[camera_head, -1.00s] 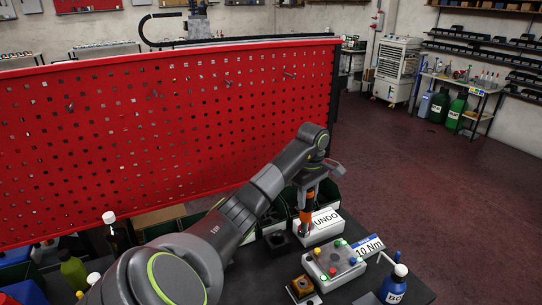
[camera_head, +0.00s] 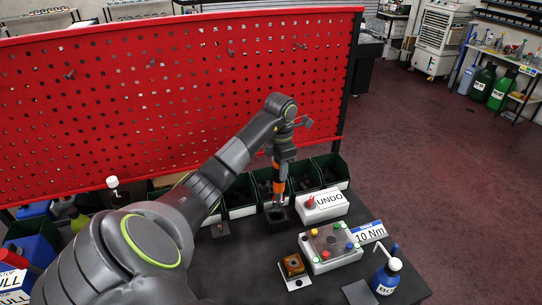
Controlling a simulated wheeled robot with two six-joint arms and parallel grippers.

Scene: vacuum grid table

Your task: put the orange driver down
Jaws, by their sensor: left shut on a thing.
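The orange driver (camera_head: 279,187) hangs upright below my left gripper (camera_head: 281,164), which is shut on its upper part. The driver's lower end is at a small black square block (camera_head: 278,215) on the dark table, left of the white UNDO box. I cannot tell whether its tip is inside the block or just above it. My right gripper is not in view.
The white UNDO box (camera_head: 327,205) stands right of the driver. Green bins (camera_head: 240,211) line the table's back below the red pegboard (camera_head: 150,95). A button box (camera_head: 344,257), a 10 Nm sign (camera_head: 370,232) and a blue bottle (camera_head: 387,277) stand nearer.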

